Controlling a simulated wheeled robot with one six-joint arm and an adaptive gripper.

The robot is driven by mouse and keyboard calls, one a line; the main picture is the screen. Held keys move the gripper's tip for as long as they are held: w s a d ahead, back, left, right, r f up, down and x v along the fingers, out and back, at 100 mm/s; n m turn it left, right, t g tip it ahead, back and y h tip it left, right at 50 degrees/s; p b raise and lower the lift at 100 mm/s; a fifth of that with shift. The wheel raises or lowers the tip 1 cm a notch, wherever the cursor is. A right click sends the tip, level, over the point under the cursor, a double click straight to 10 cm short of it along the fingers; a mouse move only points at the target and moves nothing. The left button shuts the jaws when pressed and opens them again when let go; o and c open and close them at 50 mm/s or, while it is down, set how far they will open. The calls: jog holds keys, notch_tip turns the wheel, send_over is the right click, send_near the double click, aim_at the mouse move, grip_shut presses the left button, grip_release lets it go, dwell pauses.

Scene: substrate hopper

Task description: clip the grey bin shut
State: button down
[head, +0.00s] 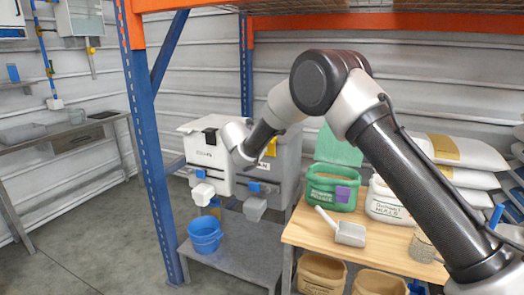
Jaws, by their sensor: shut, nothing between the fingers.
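The grey bin (289,168) stands on the low grey bench, right beside a white bin (207,163). My arm and wrist cross in front of the grey bin's upper left, so its lid edge and clip are partly hidden and I cannot tell how the clip sits. My gripper (260,159) is small and dark at the grey bin's front, near the gap between the two bins. It looks shut and empty; I cannot tell whether it touches the bin.
A blue bucket (206,236) stands below the white bin. A blue rack post (150,150) rises to the left. A wooden table (310,238) at right holds a green tub (330,194), a white tub (384,203) and a scoop (350,234). Open floor lies at left.

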jog(key=shift+r, duration=0.8)
jog(key=shift+s+a, duration=0.1)
